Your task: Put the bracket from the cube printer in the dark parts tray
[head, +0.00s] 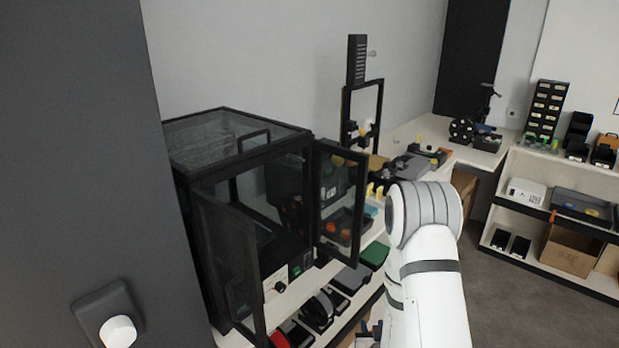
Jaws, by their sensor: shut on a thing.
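A black box-shaped printer with clear panels (238,135) stands at the left on a white bench, and I take it to be the cube printer. Its two front doors (342,200) stand open. I cannot make out a bracket inside it. My white arm reaches up from the bottom right of centre and bends at its grey joint. My gripper is not clearly visible; its end is hidden or out of frame. A dark shallow tray (582,206) with blue and yellow bits lies on the right shelf; I cannot tell if it is the dark parts tray.
An open-frame printer (346,118) stands behind on the bench. Small yellow parts and dark bins line the bench. A green-topped box (374,255) and black items sit below the open door. The floor at right is clear.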

